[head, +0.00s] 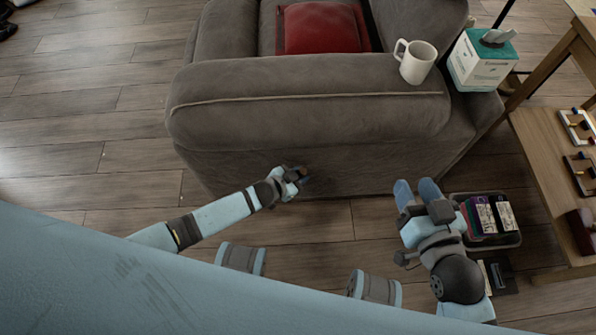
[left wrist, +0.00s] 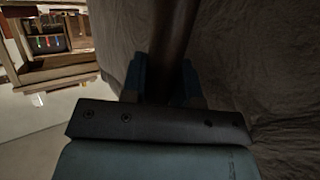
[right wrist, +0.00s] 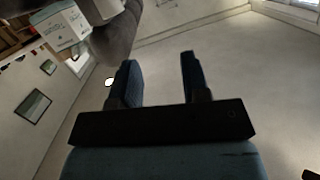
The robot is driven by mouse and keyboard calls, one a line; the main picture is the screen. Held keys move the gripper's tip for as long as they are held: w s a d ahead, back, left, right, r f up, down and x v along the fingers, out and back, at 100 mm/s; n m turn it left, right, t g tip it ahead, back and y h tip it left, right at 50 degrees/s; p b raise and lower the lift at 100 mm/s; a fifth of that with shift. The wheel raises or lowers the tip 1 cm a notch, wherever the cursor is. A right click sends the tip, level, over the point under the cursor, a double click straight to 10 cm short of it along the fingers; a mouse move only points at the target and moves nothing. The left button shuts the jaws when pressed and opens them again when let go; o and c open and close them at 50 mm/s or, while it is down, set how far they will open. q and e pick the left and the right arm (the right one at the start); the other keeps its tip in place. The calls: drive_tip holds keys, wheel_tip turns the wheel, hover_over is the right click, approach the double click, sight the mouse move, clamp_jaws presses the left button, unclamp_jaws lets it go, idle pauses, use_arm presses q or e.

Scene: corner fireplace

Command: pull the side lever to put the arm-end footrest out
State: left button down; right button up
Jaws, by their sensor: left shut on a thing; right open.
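The grey-brown armchair (head: 300,105) stands in the upper middle of the head view, its padded arm facing me. My left gripper (head: 301,178) is at the chair's side panel, low under the arm. In the left wrist view its fingers (left wrist: 160,85) are shut on a dark brown lever (left wrist: 173,40) that runs along the fabric. The lever is mostly hidden by the gripper in the head view. My right gripper (head: 417,188) is open and empty, in front of the chair's right end; its fingers also show apart in the right wrist view (right wrist: 158,80). No extended footrest shows.
A white mug (head: 416,63) stands on the chair arm. A red cushion (head: 320,27) lies on the seat. A tissue box (head: 482,60) stands at the upper right. A bin of cases (head: 490,217) sits on the floor beside my right gripper.

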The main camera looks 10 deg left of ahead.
use_arm(q)
drive_tip(key=shift+d+f, duration=0.1)
drive_tip(key=shift+d, duration=0.05)
use_arm(e)
drive_tip(key=shift+d+f, duration=0.2)
drive_tip(key=shift+f, duration=0.05)
use_arm(q)
drive_tip(key=c, duration=0.9)
unclamp_jaws()
drive_tip(key=shift+o, duration=0.2)
drive_tip(key=shift+s, duration=0.2)
drive_tip(key=p+v, duration=0.4)
drive_tip(key=v, duration=0.9)
drive_tip(key=shift+r+p, duration=0.3)
drive_tip(key=shift+r, duration=0.05)
use_arm(e)
drive_tip(key=shift+s+d+f+g+h, duration=0.35)
drive_tip(key=shift+d+f+g, duration=0.15)
drive_tip(key=shift+f, duration=0.2)
drive_tip(key=shift+s+d+f+g+h, duration=0.4)
drive_tip(key=shift+f+g, duration=0.1)
drive_tip(key=shift+f, duration=0.2)
drive_tip(key=shift+s+d+f+g+h, duration=0.4)
drive_tip(key=shift+f+g, duration=0.1)
drive_tip(key=shift+f, duration=0.2)
